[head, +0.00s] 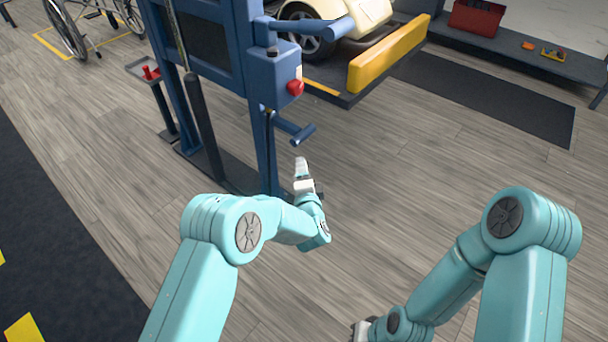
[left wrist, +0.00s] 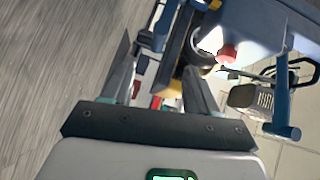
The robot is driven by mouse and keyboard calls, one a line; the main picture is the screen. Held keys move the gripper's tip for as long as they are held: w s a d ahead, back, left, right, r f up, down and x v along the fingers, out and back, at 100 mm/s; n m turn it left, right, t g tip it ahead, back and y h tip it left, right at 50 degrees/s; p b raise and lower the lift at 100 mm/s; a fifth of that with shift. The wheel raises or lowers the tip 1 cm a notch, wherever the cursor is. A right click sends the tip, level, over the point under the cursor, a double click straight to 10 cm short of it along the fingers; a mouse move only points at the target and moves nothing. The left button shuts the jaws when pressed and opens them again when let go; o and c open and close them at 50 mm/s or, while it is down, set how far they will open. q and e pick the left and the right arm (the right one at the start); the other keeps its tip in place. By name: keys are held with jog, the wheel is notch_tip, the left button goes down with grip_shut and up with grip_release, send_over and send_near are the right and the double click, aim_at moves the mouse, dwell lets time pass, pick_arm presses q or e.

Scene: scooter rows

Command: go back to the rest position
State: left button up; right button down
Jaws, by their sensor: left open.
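My left gripper (head: 301,168) is in the middle of the head view, in front of the blue lift frame, and points away from me. In the left wrist view its two fingers (left wrist: 162,80) stand apart with nothing held between them. My right gripper (head: 362,330) shows only in part at the bottom edge of the head view, low over the floor. Its fingers are cut off, so its opening cannot be made out.
A blue lift frame (head: 222,12) with a red knob (head: 295,87) and a blue lever (head: 296,132) stands just beyond my left gripper. A cream vehicle (head: 352,14) rests behind a yellow block (head: 388,54). A wheelchair (head: 64,25) is far left. Wooden floor (head: 420,140) is clear at right.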

pick_arm(q)
jog(key=shift+f, duration=0.1)
dwell(0.3)
jog(key=a+f+n+g+y, duration=0.1)
jog(key=a+f+y, duration=0.1)
jog(key=a, duration=0.9)
jog(key=s+a+f+n+g+h, duration=0.1)
jog(key=s+a+f+g, duration=0.2)
jog(key=s+a+f, duration=0.35)
jog(key=s+d+f+n+g+h, duration=0.25)
jog(key=s+n+g, duration=0.2)
jog(key=s, duration=0.65)
jog(key=s+d+f+n+g+h, duration=0.25)
jog(key=s+n, duration=0.25)
jog(key=s, duration=0.6)
jog(key=s+d+f+n+g+h, duration=0.25)
jog(key=s+n+g, duration=0.25)
jog(key=s, duration=0.6)
notch_tip(320, 180, up, 26)
jog(key=p, duration=2.5)
jog(key=shift+w+a+p, duration=0.15)
jog(key=shift+a+p, duration=0.1)
jog(key=shift+p, duration=0.15)
